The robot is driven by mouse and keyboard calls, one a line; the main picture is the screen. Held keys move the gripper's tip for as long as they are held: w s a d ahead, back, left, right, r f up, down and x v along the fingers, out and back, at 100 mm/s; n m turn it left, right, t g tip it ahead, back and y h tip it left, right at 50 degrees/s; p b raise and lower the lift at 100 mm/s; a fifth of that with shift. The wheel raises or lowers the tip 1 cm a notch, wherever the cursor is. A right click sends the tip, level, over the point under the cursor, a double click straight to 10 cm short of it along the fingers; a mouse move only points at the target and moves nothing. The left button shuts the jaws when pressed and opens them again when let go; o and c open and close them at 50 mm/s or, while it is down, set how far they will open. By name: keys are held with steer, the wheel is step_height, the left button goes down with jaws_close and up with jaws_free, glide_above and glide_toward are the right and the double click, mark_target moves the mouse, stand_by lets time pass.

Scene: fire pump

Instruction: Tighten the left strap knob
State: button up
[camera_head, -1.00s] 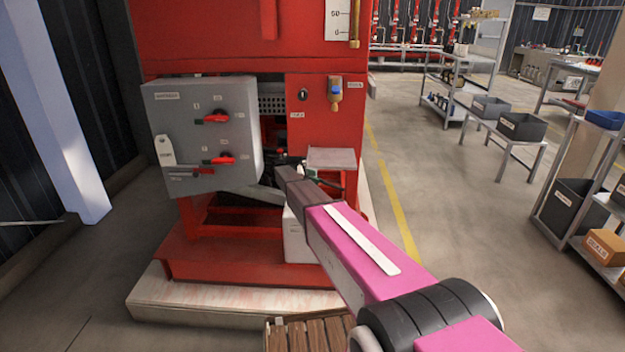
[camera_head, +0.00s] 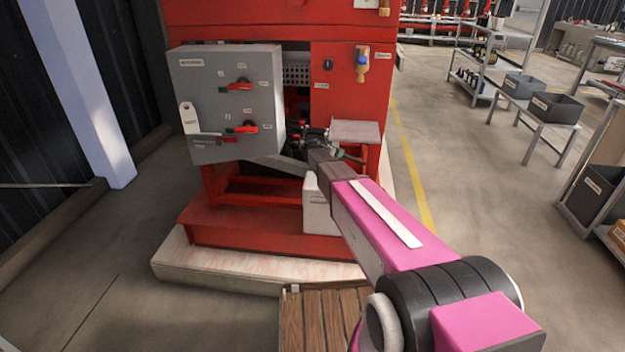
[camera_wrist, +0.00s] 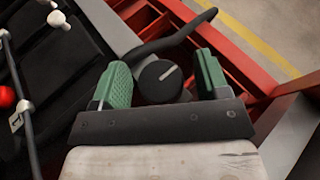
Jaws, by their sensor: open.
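In the wrist view a round black knob (camera_wrist: 160,82) with a pale line across its face sits between the two green pads of my gripper (camera_wrist: 160,80). The gripper is open, with a pad on each side of the knob; a narrow gap seems to show at the right pad. Whether the left pad touches it I cannot tell. A dark strap or hose (camera_wrist: 178,38) curves up to the right behind the knob. In the head view my arm reaches into the red pump cabinet (camera_head: 345,95), and its end hides the knob.
A small grey shelf (camera_head: 355,132) and a white container (camera_head: 316,205) are close to the arm. A red ball (camera_wrist: 6,96) and white knobs (camera_wrist: 56,18) lie left in the wrist view.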

steer(key=n+t+y, duration=0.2)
steer(key=n+y, duration=0.1)
steer(key=n, duration=0.1)
steer(key=shift+s+d+t+y, duration=0.1)
steer(key=shift+t+y, duration=0.2)
steer(key=shift+t, duration=0.1)
steer(key=n+t+y, duration=0.1)
steer(key=n+y, duration=0.2)
steer(key=y, duration=0.1)
steer(key=shift+n, duration=0.3)
steer(key=shift+y, duration=0.3)
